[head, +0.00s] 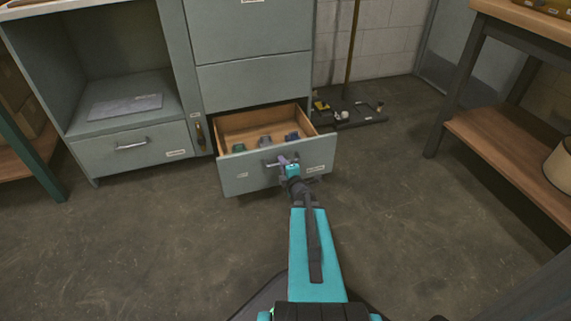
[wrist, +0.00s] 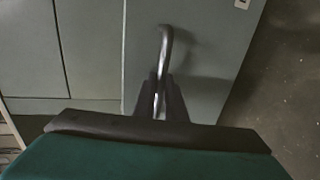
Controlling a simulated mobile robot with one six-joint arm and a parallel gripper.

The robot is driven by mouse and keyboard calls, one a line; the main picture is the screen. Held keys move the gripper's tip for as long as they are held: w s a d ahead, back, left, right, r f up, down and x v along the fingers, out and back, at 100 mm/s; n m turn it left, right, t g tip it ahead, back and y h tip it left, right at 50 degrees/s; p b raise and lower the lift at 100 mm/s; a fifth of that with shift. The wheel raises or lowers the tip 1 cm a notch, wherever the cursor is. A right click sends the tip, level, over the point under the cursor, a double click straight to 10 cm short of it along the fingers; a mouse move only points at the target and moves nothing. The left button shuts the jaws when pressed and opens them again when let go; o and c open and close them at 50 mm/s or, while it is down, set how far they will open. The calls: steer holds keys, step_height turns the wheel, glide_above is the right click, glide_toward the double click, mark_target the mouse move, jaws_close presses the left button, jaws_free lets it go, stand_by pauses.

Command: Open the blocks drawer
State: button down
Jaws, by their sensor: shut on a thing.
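The blocks drawer (head: 245,176) is the lowest drawer of the grey-green cabinet, and in the head view it stands pulled well out. Its wooden inside shows, with a few small blocks (head: 265,141) lying in it. A metal bar handle (wrist: 166,45) is on its front. My gripper (head: 287,160) is at the handle, on the drawer's front. In the wrist view the two dark fingers (wrist: 160,98) are closed around the handle bar. The words on the front label (head: 315,169) are too small to read.
A shut drawer (head: 135,147) with its own handle sits to the left under an open shelf space. A dark stand base (head: 350,113) with small items is on the floor behind the drawer. A wooden bench (head: 520,150) stands at right. The floor in front is clear.

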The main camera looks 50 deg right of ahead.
steer(key=c, duration=2.1)
jaws_free()
steer(key=shift+w+a, duration=0.25)
steer(key=shift+a, duration=0.15)
steer(key=shift+s+d, duration=0.2)
steer(key=shift+d, duration=0.15)
steer(key=shift+s, duration=0.15)
steer(key=shift+p+v, duration=6.8)
steer(key=shift+p, duration=0.1)
steer(key=shift+a, duration=0.1)
